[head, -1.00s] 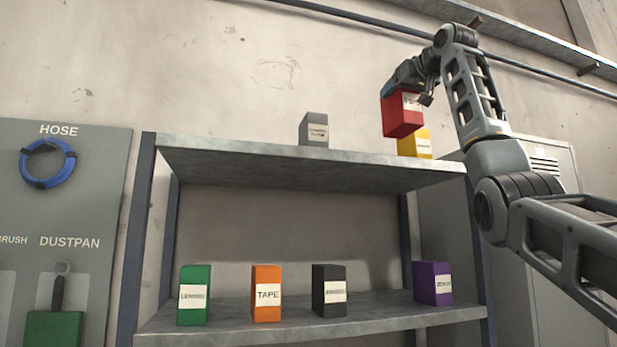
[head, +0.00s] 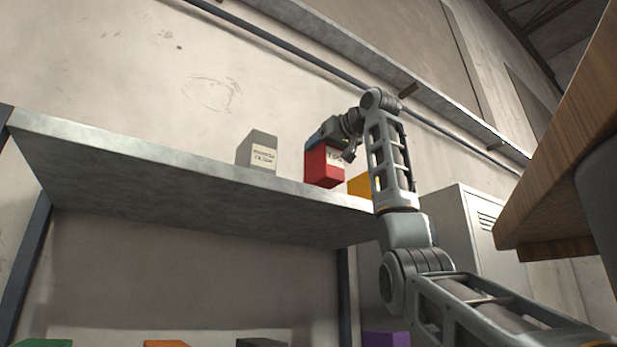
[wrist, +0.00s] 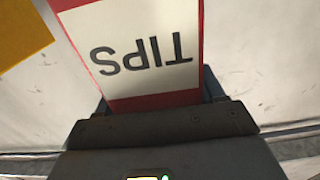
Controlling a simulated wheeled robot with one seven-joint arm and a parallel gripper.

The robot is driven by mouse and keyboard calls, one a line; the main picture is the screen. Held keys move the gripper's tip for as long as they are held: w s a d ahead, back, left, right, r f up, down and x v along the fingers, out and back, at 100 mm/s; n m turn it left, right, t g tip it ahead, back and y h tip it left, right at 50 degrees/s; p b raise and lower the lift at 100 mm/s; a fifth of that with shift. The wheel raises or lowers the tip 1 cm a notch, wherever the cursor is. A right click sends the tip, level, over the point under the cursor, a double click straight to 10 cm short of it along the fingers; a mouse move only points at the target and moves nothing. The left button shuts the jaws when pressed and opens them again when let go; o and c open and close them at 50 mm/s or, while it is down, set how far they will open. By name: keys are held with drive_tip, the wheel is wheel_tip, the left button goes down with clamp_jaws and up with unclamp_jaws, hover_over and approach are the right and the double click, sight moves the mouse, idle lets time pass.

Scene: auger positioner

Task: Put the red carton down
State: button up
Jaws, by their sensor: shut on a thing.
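The red carton (head: 322,166) is held by my gripper (head: 328,141) near the upper shelf board (head: 190,175), between the grey carton and the yellow carton. My gripper is shut on its upper part. I cannot tell whether its base touches the shelf. In the wrist view the red carton (wrist: 150,98) fills the middle, and its white label reads TIPS upside down.
The grey carton (head: 257,150) stands to the left on the upper shelf. The yellow carton (head: 360,185) is close on the right, partly behind my arm. Tops of a green (head: 42,342) and an orange carton (head: 166,343) show below. A wooden board (head: 560,150) juts in at right.

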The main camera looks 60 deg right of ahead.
hover_over(325, 186)
drive_tip(key=shift+a+f, duration=0.1)
drive_tip(key=shift+f, duration=2.7)
drive_tip(key=shift+f, duration=0.15)
drive_tip(key=o, duration=1.6)
drive_tip(key=shift+r, duration=0.2)
drive_tip(key=b+v, duration=0.3)
drive_tip(key=v, duration=0.9)
drive_tip(key=shift+f, duration=0.1)
